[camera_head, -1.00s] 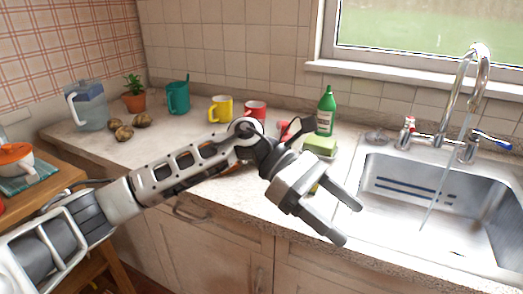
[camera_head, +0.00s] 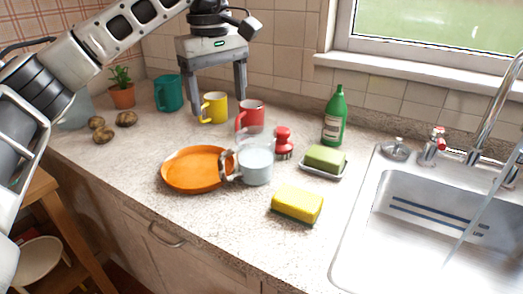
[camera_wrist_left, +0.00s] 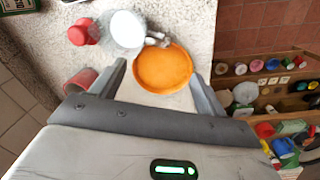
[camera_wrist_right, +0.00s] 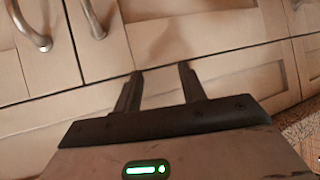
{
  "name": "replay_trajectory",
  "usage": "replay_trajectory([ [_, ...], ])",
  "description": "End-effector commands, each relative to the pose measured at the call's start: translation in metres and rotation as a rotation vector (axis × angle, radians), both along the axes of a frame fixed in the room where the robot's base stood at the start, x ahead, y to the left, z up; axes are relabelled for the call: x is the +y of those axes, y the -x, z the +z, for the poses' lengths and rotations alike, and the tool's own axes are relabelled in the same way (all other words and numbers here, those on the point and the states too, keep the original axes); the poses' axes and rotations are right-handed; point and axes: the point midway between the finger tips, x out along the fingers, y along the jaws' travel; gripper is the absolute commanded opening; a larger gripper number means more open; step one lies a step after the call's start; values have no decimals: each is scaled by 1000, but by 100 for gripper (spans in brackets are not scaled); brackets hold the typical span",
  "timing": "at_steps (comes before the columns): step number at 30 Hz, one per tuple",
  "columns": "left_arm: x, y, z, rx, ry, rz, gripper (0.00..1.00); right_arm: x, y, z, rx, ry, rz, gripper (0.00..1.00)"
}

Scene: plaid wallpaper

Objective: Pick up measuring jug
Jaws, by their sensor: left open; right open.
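The measuring jug (camera_head: 256,166) is a clear, whitish vessel standing on the counter, its handle on the left beside the orange plate. In the left wrist view the jug (camera_wrist_left: 127,28) shows from above near the top, its handle pointing toward the plate. My left gripper (camera_head: 218,116) is open and empty, pointing down above the counter, behind and left of the jug and in front of the yellow mug. In its wrist view the orange plate lies between and beyond the fingers. My right gripper (camera_wrist_right: 160,70) is open and empty, facing the cabinet fronts.
The orange plate (camera_head: 190,170) is left of the jug. A red mug (camera_head: 252,117) and a red shaker (camera_head: 283,143) stand behind it. A yellow sponge (camera_head: 297,204), a soap dish (camera_head: 325,161) and a green bottle (camera_head: 334,117) are to the right, before the sink (camera_head: 350,255).

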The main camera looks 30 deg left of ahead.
Motion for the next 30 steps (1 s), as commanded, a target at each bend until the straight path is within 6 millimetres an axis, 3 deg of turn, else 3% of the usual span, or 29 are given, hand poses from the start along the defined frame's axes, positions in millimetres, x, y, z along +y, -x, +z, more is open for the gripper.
replay_trajectory([
  [12,-2,-3,-84,5,0,-1,74,0,12,-7,29,-1,0,41],
  [22,-4,-6,-111,4,1,0,74,0,9,-3,23,3,0,41],
  [30,-5,-11,-149,4,1,0,74,-1,9,-1,26,15,2,41],
])
